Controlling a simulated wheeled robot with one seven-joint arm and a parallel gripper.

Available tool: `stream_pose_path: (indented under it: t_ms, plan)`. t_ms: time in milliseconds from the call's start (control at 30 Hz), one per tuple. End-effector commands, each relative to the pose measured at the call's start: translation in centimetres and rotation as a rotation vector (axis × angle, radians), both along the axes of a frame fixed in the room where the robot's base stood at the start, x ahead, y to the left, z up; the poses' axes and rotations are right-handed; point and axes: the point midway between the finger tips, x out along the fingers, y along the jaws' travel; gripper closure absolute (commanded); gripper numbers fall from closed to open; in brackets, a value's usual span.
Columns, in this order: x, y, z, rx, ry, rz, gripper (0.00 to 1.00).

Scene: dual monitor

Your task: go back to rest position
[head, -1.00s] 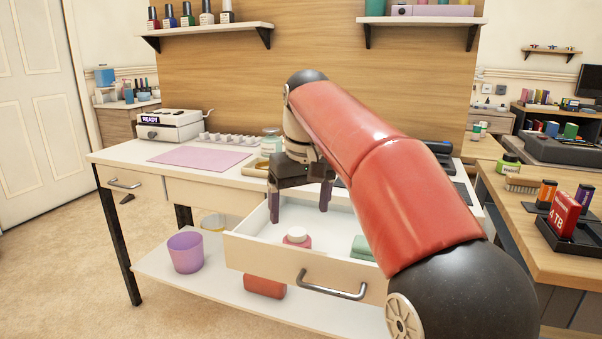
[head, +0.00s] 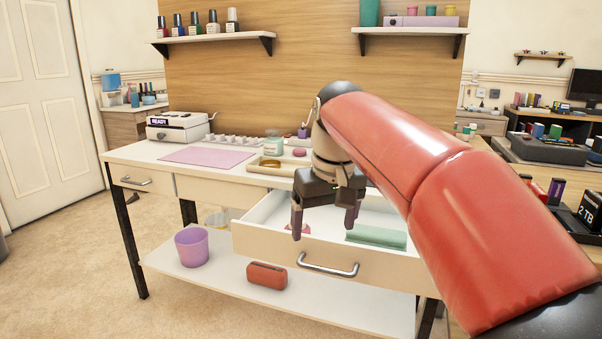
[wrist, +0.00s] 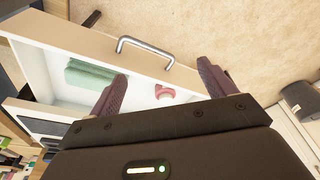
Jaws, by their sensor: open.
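My gripper (head: 324,222) is open and empty, fingers pointing down above the open drawer (head: 280,252) of the white desk. In the wrist view its two fingers (wrist: 160,88) are spread apart. A folded green cloth-like item (head: 377,236) lies in the right part of the drawer.
The desk top holds a pink mat (head: 206,155), a white machine (head: 178,127), a jar (head: 273,143) and a tray (head: 262,165). A purple bin (head: 191,247) and a red case (head: 267,275) sit on the lower shelf. Wall shelves (head: 213,36) hang above. Floor at left is clear.

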Motion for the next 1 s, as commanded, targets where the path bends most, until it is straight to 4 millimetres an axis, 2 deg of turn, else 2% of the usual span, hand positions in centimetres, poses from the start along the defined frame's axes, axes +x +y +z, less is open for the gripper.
stream_pose_path:
  t_ms: [167,267,367,500,600,700,800,1000]
  plan:
    - [-3.3,-2.7,-0.3,0.014,-0.042,-0.060,0.17]
    - [-5.9,-4.5,-1.0,0.023,-0.075,-0.103,0.17]
    - [-9.5,-6.6,-2.5,0.033,-0.121,-0.161,0.17]
    - [-14.7,-9.0,-6.1,0.042,-0.186,-0.242,0.17]
    - [-17.6,-10.1,-8.7,0.046,-0.226,-0.289,0.17]
    - [-19.7,-10.8,-11.0,0.048,-0.253,-0.322,0.17]
    - [-20.8,-11.1,-12.4,0.048,-0.269,-0.341,0.17]
    - [-21.3,-11.3,-13.1,0.049,-0.275,-0.349,0.17]
